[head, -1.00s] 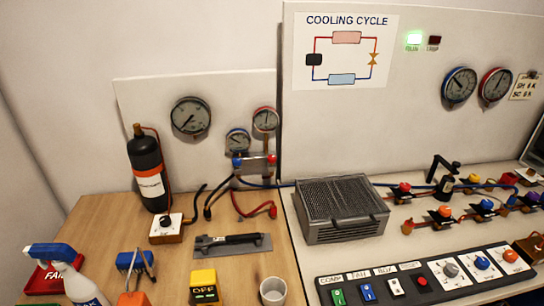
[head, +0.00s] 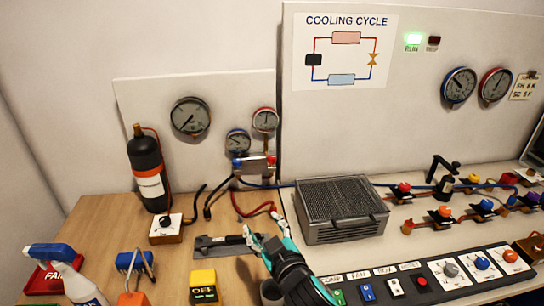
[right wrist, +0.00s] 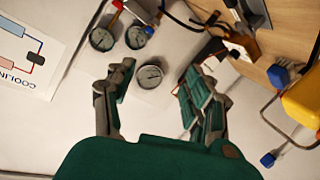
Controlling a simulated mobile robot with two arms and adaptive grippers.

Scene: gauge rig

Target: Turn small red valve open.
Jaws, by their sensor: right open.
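A small red valve knob (head: 272,160) sits on the right end of the gauge manifold (head: 255,166), with a blue knob (head: 237,162) on its left end. My left gripper is not in view.
A grey ventilated box (head: 342,228) stands right of my gripper. A red hose (head: 250,211) lies just behind it, and a dark tool on a grey plate (head: 215,247) lies to its left. A gas bottle (head: 148,175) stands at the left.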

